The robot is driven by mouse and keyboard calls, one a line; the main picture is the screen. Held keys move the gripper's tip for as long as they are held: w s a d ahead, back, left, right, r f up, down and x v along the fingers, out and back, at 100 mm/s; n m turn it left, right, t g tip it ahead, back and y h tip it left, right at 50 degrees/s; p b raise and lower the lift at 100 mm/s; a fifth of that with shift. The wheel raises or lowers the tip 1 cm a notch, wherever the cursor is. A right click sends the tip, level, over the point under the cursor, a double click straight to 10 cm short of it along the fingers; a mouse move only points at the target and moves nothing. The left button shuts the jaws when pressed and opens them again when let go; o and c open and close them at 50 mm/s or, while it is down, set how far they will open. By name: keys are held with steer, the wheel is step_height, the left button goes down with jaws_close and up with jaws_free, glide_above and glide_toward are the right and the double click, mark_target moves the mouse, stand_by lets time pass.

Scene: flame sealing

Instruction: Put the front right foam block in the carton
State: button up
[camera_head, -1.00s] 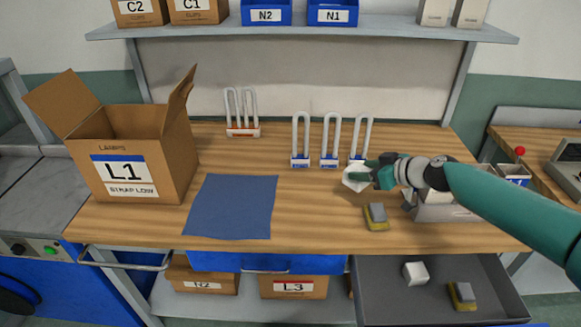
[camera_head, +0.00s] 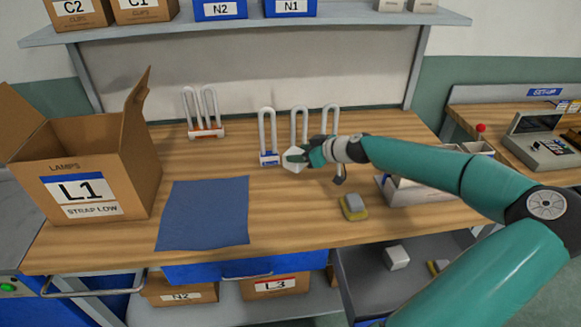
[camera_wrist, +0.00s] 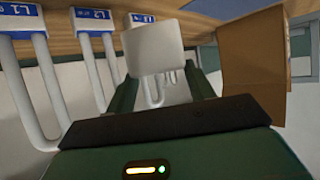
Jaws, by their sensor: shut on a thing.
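A white foam block (camera_head: 293,160) is held by my gripper (camera_head: 302,157) above the middle of the bench, in front of the upright white tubes. In the wrist view the block (camera_wrist: 153,48) sits between the two green fingers, which are shut on it. The open carton labelled L1 (camera_head: 85,175) stands at the left of the bench with its flaps up, well apart from the block. A brown box surface, probably the carton (camera_wrist: 253,55), shows at the right of the wrist view. The inside floor of the carton is hidden.
A blue mat (camera_head: 203,212) lies between carton and gripper. A grey-yellow sponge (camera_head: 353,207) and an open drawer (camera_head: 370,270) are at right.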

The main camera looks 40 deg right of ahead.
steer(key=w+f, duration=0.4)
steer(key=f, duration=0.1)
steer(key=shift+w+d+f, duration=0.1)
steer(key=shift+d+f, duration=0.05)
steer(key=shift+f, duration=1.6)
steer(key=shift+w, duration=0.1)
steer(key=o, duration=0.9)
steer(key=shift+o, duration=0.2)
